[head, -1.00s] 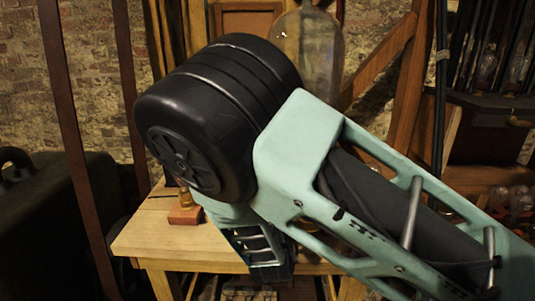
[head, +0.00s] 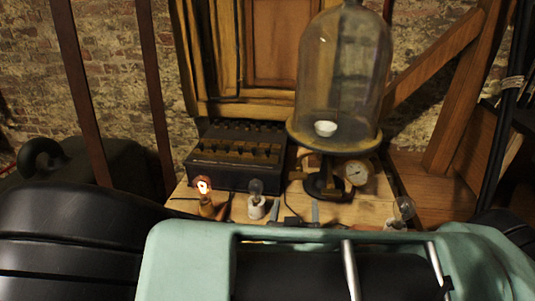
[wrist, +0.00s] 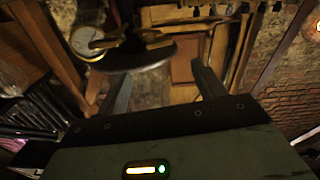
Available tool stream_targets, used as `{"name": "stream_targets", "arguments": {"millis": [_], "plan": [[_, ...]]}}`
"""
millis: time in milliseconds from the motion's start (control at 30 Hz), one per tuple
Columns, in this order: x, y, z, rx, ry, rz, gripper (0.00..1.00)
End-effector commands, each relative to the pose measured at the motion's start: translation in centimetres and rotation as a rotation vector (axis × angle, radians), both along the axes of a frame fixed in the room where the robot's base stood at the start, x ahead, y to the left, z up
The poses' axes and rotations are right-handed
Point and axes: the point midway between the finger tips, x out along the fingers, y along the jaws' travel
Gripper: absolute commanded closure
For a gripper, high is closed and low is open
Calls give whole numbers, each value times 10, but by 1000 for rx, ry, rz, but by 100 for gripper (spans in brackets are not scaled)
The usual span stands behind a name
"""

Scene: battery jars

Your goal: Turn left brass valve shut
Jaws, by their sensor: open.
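A glass bell jar (head: 345,75) stands on a round plate (head: 310,143) at the back of the bench, with a white dial gauge (head: 356,173) under it. Small brass-coloured fittings (head: 297,174) show left of the stand, too small to tell as valves or read their setting. In the wrist view the gauge (wrist: 86,41) is at upper left, beside the round plate (wrist: 138,57) and brass-coloured parts (wrist: 106,43). My gripper (wrist: 162,72) is open and empty, its two fingers apart and pointing toward the plate. I cannot tell whether it touches anything.
A dark box with rows of knobs (head: 236,158) stands left of the jar. A glowing lamp (head: 204,187) and an unlit bulb (head: 256,187) stand before it; another bulb (head: 404,208) is at right. My arm covers the bench front. A diagonal wooden post (head: 463,100) stands at right.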

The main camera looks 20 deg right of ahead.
Motion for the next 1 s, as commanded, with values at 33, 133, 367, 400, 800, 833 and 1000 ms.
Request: {"name": "stream_targets", "arguments": {"millis": [33,133,367,400,800,833,1000], "plan": [[8,-7,2,-3,-1,-5,31],[25,-19,3,-3,-1,-6,31],[66,-45,3,-1,0,-3,31],[73,-50,3,-2,-1,-4,31],[120,-81,1,0,0,0,31],[122,-82,1,0,0,0,31],[125,-84,0,0,0,1,31]]}}
